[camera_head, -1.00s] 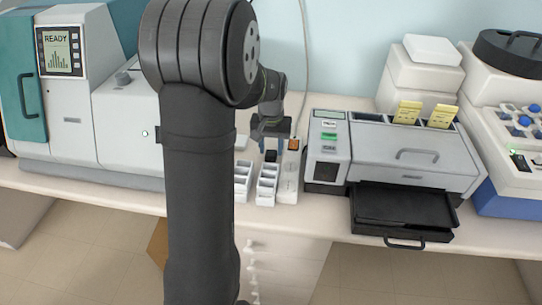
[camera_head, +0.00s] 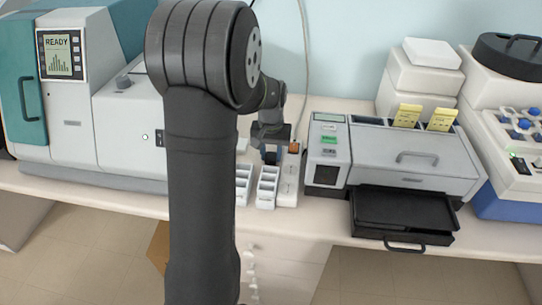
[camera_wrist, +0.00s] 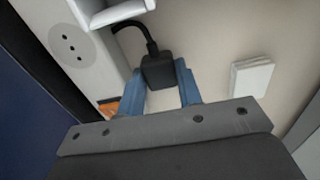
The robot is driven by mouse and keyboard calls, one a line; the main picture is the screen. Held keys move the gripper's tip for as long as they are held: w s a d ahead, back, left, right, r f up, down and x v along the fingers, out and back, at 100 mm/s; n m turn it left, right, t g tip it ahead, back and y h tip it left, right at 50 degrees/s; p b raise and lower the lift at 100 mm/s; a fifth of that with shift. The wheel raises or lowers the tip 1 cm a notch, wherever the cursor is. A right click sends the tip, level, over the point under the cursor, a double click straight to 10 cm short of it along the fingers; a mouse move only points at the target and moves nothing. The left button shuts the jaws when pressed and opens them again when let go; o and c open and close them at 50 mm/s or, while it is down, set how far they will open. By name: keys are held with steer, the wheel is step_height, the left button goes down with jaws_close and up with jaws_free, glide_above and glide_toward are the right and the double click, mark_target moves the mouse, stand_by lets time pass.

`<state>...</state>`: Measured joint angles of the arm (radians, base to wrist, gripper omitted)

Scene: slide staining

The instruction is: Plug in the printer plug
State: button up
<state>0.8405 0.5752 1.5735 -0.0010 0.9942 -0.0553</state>
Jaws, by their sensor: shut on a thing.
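My gripper (camera_wrist: 160,82) has blue fingers shut on a black plug (camera_wrist: 158,70) with a black cable running up from it. In the head view my gripper (camera_head: 271,153) is small, low over the bench behind the white trays, and the plug is hard to make out. A pale power strip (camera_wrist: 75,28) with a round three-hole socket (camera_wrist: 68,47) lies left of the plug in the wrist view. The plug is apart from that socket. The strip (camera_head: 289,188) also shows in the head view, with an orange switch (camera_head: 294,147) at its far end.
White slide trays (camera_head: 267,186) stand close beside the strip. A grey device (camera_head: 415,150) with a black pulled-out tray (camera_head: 402,212) is to the right. A large READY-screen machine (camera_head: 62,120) is on the left. A white block (camera_wrist: 250,78) lies right of my gripper.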

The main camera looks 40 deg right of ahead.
step_height(320, 180, up, 10)
steer(key=shift+f, duration=0.2)
steer(key=shift+s, duration=0.1)
stand_by(0.3)
steer(key=n, duration=1.8)
glide_above(288, 189)
steer(key=shift+r, duration=0.4)
steer(key=shift+f, duration=0.15)
steer(key=shift+d+f, duration=0.1)
steer(key=shift+f, duration=2.7)
steer(key=shift+f, duration=0.55)
steer(key=o, duration=1)
